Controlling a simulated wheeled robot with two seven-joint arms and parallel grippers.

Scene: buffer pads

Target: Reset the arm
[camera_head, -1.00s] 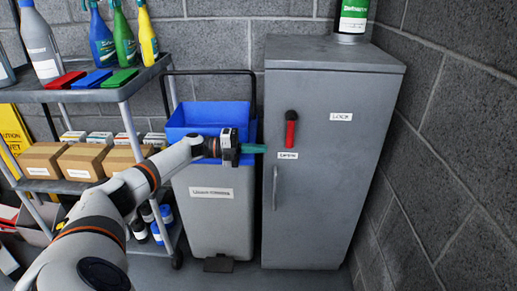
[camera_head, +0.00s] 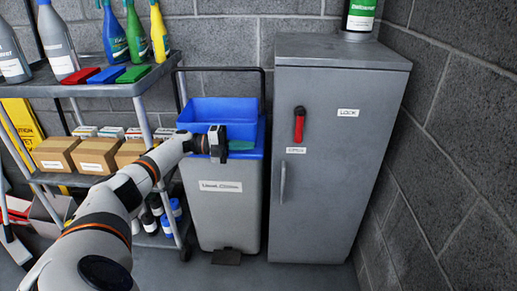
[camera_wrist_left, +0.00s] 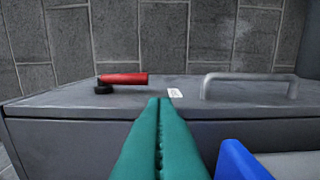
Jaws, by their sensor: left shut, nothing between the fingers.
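My left gripper (camera_head: 240,145) is shut and empty. Its green fingers point right, in front of the blue-topped bin and just left of the grey cabinet (camera_head: 345,200). In the left wrist view its closed fingers (camera_wrist_left: 160,140) lie side by side with nothing between them. The red handle (camera_head: 299,125) on the cabinet door hangs down from its black pivot, above a small label and left of the LOCK label (camera_head: 348,113). It also shows in the left wrist view (camera_wrist_left: 125,79), apart from the fingers. My right gripper is out of view.
A grey bin (camera_head: 225,210) with a blue top (camera_head: 215,108) stands between cabinet and shelf cart (camera_head: 100,88). The cart holds spray bottles, coloured blocks and cardboard boxes (camera_head: 97,155). A metal door grip (camera_head: 283,182) sticks out of the cabinet. A block wall (camera_head: 450,150) closes the right side.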

